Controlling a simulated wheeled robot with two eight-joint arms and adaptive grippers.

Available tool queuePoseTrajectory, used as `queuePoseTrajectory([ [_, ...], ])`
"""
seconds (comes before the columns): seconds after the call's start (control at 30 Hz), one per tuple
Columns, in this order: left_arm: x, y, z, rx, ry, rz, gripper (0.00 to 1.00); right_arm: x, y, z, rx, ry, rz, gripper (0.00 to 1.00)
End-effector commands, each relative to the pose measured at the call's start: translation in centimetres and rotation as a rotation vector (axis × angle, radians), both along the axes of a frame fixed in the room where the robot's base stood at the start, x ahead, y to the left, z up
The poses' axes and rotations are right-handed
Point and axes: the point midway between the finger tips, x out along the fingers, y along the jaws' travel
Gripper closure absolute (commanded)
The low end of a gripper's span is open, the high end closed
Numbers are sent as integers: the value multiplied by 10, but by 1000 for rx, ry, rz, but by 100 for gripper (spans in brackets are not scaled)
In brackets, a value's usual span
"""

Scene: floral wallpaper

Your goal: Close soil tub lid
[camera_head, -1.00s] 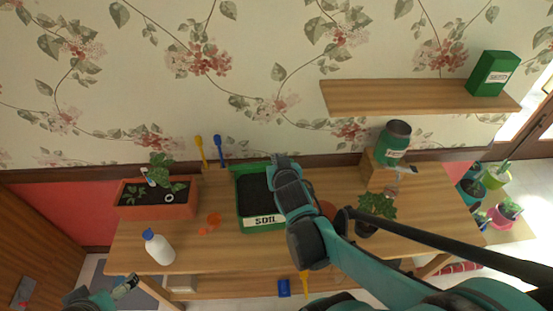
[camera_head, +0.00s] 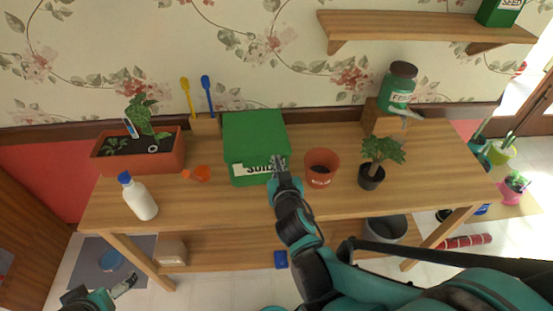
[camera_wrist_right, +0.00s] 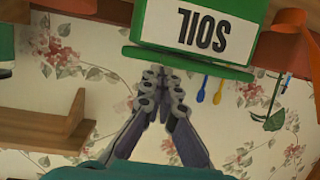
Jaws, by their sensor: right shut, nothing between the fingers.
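The green soil tub (camera_head: 240,173) stands on the wooden table, its green lid (camera_head: 255,132) down over the top. The tub also shows upside down in the right wrist view (camera_wrist_right: 245,57), with its white SOIL label facing out. My right gripper (camera_head: 280,160) is shut and empty, in front of the tub's front right corner and partly over the label. In the wrist view its fingertips (camera_wrist_right: 160,75) lie near the green lid edge; I cannot tell whether they touch. My left gripper (camera_head: 125,286) is low at the left, away from the tub; its finger state is unclear.
A terracotta pot (camera_head: 321,168) and a potted plant (camera_head: 372,178) stand right of the tub. A white bottle (camera_head: 140,198), orange pieces (camera_head: 197,174) and a planter (camera_head: 140,158) stand left. Yellow and blue tools (camera_head: 207,95) are behind. A shelf (camera_head: 425,27) hangs above right.

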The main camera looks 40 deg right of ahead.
Motion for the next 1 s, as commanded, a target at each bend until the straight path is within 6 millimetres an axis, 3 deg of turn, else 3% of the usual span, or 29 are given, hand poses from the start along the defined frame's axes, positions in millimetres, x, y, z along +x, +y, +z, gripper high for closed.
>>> queuePoseTrajectory([
  [0.03, 0, 0, -10, 0, 0, 0, 0, 0, 0, -11, 0, 0, 0, 100],
  [0.3, 0, 0, -24, 0, 0, 0, 0, -1, 0, -27, 4, 3, -3, 100],
  [1.0, 0, 0, -26, 0, 0, 0, 0, -2, 2, -27, 7, 2, 1, 100],
])
